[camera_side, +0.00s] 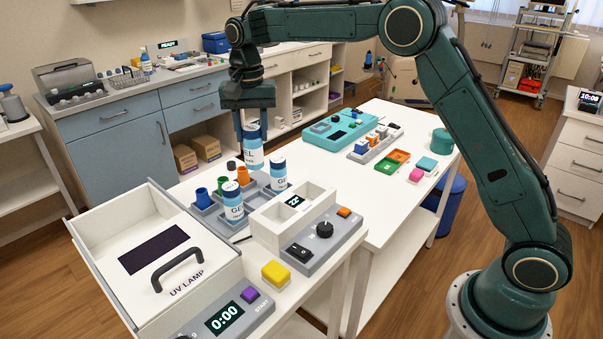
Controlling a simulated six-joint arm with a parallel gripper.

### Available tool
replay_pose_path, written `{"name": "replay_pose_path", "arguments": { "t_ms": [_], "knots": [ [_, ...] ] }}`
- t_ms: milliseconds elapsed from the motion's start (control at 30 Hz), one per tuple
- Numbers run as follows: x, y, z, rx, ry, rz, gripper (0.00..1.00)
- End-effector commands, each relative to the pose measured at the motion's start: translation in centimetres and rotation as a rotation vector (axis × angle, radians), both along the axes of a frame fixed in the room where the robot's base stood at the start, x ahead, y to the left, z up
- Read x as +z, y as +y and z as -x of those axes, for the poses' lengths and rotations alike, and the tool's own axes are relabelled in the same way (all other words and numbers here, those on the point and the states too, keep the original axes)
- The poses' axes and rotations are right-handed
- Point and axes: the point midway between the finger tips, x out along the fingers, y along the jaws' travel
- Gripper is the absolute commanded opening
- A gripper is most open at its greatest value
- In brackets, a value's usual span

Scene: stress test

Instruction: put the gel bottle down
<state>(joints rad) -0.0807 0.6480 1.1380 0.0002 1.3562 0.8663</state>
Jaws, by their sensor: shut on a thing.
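My gripper (254,122) is shut on a gel bottle (254,160), white with a blue cap and a blue label. The bottle hangs about upright from the fingers at the back of a grey compartment tray (212,221). I cannot tell whether its base is clear of the tray. Two similar gel bottles stand at the tray: one at the front (233,207) and one at the right (278,175). The fingers partly hide the held bottle's cap.
Small blue, green and dark containers (203,197) crowd the tray's left side. A white device with a dial (324,230) stands close at the right, and the open UV lamp box (150,250) at the front left. Bare white tabletop (335,172) lies to the right.

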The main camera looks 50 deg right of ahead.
Motion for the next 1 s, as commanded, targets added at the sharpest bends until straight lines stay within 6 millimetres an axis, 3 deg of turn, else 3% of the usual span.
{"name": "replay_pose_path", "arguments": {
  "t_ms": [300, 767, 1000],
  "knots": [
    [-5.6, 0.0, 0.0, 0.000, 0.001, 0.000, 0.13],
    [-7.4, 0.0, 0.0, 0.000, 0.000, 0.000, 0.13],
    [-10.1, 0.0, 0.0, 0.000, 0.001, 0.000, 0.13]
  ]
}}
